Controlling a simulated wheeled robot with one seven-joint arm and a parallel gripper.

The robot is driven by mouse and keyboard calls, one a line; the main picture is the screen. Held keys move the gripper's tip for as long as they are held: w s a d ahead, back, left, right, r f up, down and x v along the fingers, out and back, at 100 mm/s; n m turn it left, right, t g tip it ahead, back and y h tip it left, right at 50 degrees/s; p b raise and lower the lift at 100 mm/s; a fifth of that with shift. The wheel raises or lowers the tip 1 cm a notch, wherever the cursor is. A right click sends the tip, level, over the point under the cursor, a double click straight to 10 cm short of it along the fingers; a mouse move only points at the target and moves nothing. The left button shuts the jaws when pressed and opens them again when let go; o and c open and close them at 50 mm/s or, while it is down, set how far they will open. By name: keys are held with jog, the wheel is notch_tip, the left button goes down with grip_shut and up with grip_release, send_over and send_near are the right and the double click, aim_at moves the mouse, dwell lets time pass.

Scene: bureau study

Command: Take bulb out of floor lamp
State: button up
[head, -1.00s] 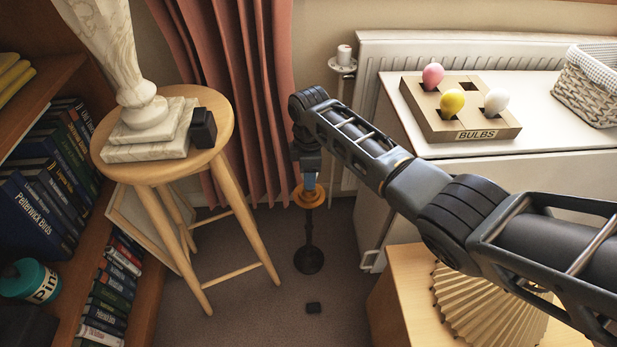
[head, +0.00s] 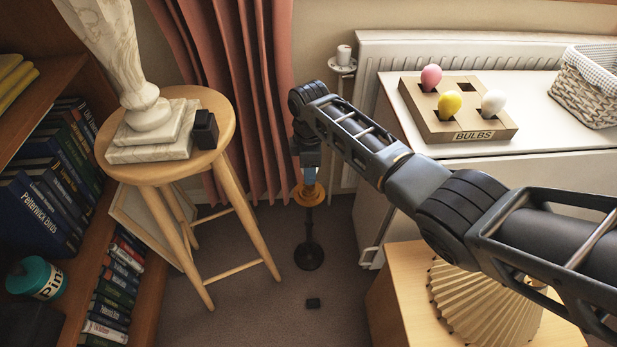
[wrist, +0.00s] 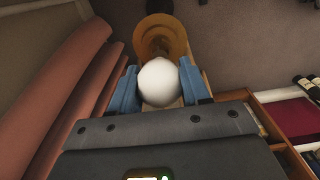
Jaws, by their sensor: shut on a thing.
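The floor lamp (head: 309,235) stands on the carpet in front of the curtain, with a dark round base, a thin dark stem and an orange-brown ring-like top. In the wrist view its orange-brown top (wrist: 160,36) lies just beyond my fingers. A white bulb (wrist: 159,82) sits between the two blue fingers of my gripper (wrist: 159,88), which is shut on it. In the head view my gripper (head: 309,174) points down right above the lamp top, and the bulb is hidden there. I cannot tell whether the bulb is still seated in the lamp.
A wooden stool (head: 222,122) with a marble lamp base and a small black box stands left of the lamp. A bulb box (head: 431,122) holding pink, yellow and white bulbs sits on the white cabinet (head: 540,130). A pleated shade (head: 480,310) lies on a wooden cabinet at front right.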

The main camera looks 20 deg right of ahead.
jog(key=shift+r+p, duration=1.55)
jog(key=shift+r, duration=0.15)
